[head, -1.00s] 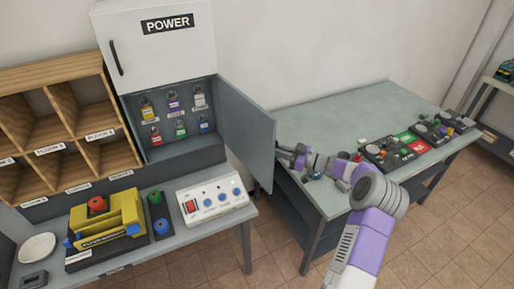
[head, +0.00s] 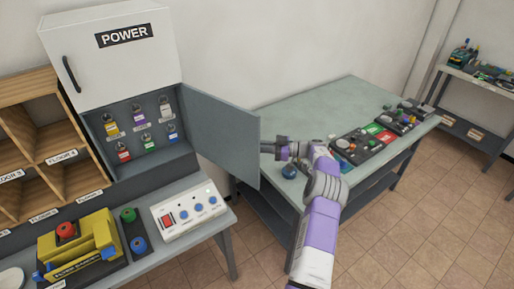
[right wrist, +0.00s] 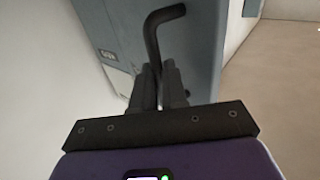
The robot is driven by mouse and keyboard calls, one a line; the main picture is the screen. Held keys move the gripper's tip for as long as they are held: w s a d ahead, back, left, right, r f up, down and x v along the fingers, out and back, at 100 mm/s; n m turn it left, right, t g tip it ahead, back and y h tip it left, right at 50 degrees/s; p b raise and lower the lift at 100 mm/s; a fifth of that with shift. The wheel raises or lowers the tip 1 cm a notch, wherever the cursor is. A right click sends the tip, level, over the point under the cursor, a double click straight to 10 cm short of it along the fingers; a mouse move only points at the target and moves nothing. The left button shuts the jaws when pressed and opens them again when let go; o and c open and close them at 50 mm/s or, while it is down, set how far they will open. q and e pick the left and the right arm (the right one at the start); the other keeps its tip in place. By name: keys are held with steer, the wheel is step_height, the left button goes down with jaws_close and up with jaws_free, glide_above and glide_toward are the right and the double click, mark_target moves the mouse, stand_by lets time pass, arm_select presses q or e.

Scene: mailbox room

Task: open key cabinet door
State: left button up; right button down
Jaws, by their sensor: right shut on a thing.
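The grey key cabinet (head: 140,125) stands below the white POWER box, and its door (head: 222,135) is swung open to the right. Several keys with coloured tags hang inside (head: 145,127). My right gripper (head: 268,147) is at the outer face of the door, near its free edge. In the right wrist view the black bent door handle (right wrist: 163,22) runs down between the fingers of my right gripper (right wrist: 158,78), which are shut on it. The door's outer face (right wrist: 195,35) fills the middle of that view. My left gripper is not in view.
A wooden floor-slot shelf (head: 45,150) is left of the cabinet. A white switch panel (head: 188,210) and a yellow device (head: 80,250) sit on the table below. A green-grey table (head: 320,115) stands to the right, under my right arm. Tiled floor is clear at lower right.

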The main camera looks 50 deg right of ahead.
steer(key=shift+w+a+r, duration=0.1)
steer(key=shift+w+a, duration=0.05)
steer(key=shift+w, duration=0.1)
steer(key=c, duration=1.5)
jaws_free()
steer(key=o, duration=0.3)
steer(key=shift+w, duration=0.25)
steer(key=shift+v, duration=4.05)
steer(key=shift+a, duration=0.1)
